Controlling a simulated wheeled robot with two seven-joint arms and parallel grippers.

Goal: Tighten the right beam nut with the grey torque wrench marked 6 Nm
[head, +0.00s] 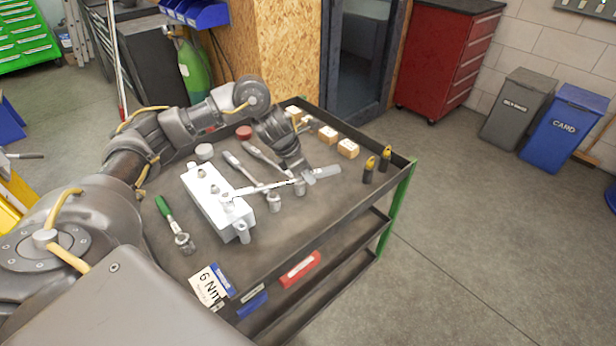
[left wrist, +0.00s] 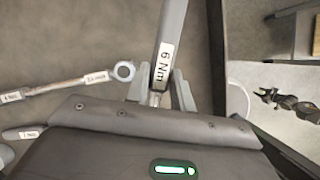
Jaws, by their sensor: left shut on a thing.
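My left gripper (head: 298,172) is shut on the grey torque wrench (head: 325,173), above the cart top. The left wrist view shows the wrench's label "6 Nm" (left wrist: 166,65) between my fingers (left wrist: 158,88). In the head view the wrench lies across the picture, its grey handle to the right and its thin shaft reaching left to the white beam block (head: 205,195). The shaft's end is by the right beam nut (head: 226,197); I cannot tell whether it is seated on it. My right gripper is not in view.
Two other wrenches (head: 238,168) lie behind the block. A green-handled tool (head: 164,208) lies left of it. Small metal sockets (head: 274,203) stand right of it.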

